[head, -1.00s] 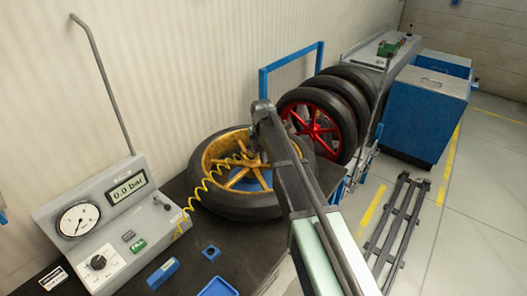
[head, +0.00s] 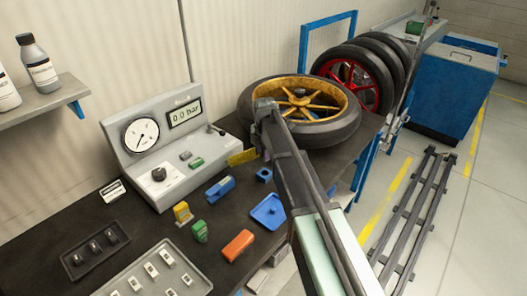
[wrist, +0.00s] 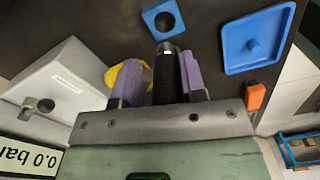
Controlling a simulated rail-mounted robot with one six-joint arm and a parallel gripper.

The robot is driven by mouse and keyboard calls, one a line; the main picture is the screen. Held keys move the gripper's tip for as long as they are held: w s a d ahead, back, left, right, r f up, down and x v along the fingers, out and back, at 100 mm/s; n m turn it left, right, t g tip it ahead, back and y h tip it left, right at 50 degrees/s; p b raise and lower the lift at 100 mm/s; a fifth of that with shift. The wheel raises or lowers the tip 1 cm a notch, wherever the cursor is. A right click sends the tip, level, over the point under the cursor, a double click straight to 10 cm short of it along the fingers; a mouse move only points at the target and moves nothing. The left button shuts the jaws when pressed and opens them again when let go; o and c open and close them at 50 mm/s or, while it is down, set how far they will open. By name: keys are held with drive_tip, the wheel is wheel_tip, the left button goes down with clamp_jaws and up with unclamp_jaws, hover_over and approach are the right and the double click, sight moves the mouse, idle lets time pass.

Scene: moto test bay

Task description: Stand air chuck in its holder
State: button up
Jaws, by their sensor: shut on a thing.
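My gripper (wrist: 160,62) shows in the wrist view with two purple fingers shut on the air chuck (wrist: 166,78), a dark ribbed cylinder. A blue block with a round hole, apparently the holder (wrist: 162,18), lies just beyond the chuck's far end, and the hole looks empty. The block also shows in the head view (head: 264,175), beside my arm. The yellow hose (head: 242,156) is bunched between the gauge box and my arm; it also shows behind the left finger (wrist: 112,76). The gripper and chuck are hidden behind my arm in the head view.
The gauge box (head: 160,150) stands left of the holder. A blue tray (head: 268,212), a blue case (head: 220,189), an orange block (head: 238,245) and small yellow and green items lie nearby. The wheel (head: 330,132) lies flat behind. Dark bench surface separates them.

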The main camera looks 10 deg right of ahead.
drive_tip(key=shift+f+b, duration=2.8)
drive_tip(key=shift+f, duration=0.25)
drive_tip(key=shift+f+b, duration=1.15)
drive_tip(key=shift+b, duration=0.05)
idle(0.4)
drive_tip(key=o, duration=1.4)
drive_tip(key=shift+c, duration=0.2)
wheel_tip(320, 180, up, 7)
drive_tip(key=p, duration=0.7)
drive_tip(key=shift+r, duration=0.15)
